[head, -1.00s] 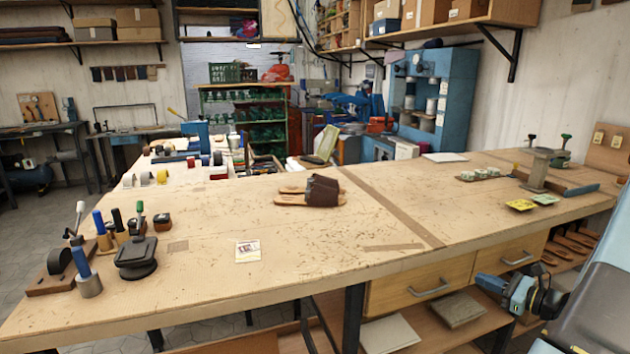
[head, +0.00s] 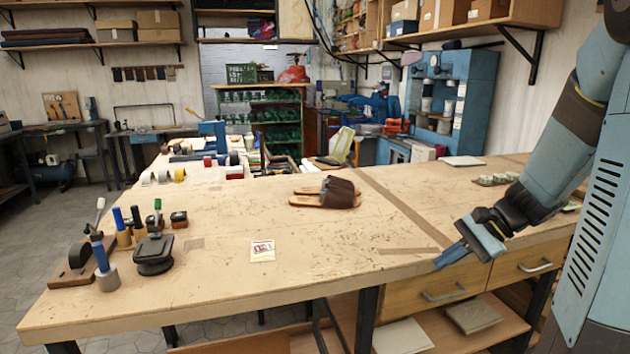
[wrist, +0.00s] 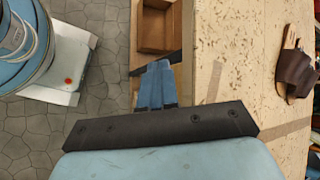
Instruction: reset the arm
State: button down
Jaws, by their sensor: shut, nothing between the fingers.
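My gripper (head: 453,255) is shut and empty in the head view, at the front edge of the workbench above the drawers. My arm comes down to it from the upper right. In the wrist view my gripper (wrist: 155,75) points along the bench's front edge, its fingers together. A pair of brown sandals (head: 330,193) lies in the middle of the bench, well to the left of and beyond my gripper. A sandal also shows at the right of the wrist view (wrist: 291,70).
The workbench (head: 330,240) has two drawers (head: 440,290) below its right front edge. Hand tools (head: 152,254) and a small card (head: 262,251) stand or lie on its left part. Blue machines (head: 450,105) and shelves are behind. The bench's front middle is clear.

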jog(key=s+a+r+n+t+h, duration=0.4)
jog(key=s+r+n+h, duration=0.4)
jog(key=s+r+n, duration=0.3)
jog(key=shift+s+a+r, duration=0.15)
jog(key=shift+s+r, duration=0.65)
jog(key=shift+s, duration=0.5)
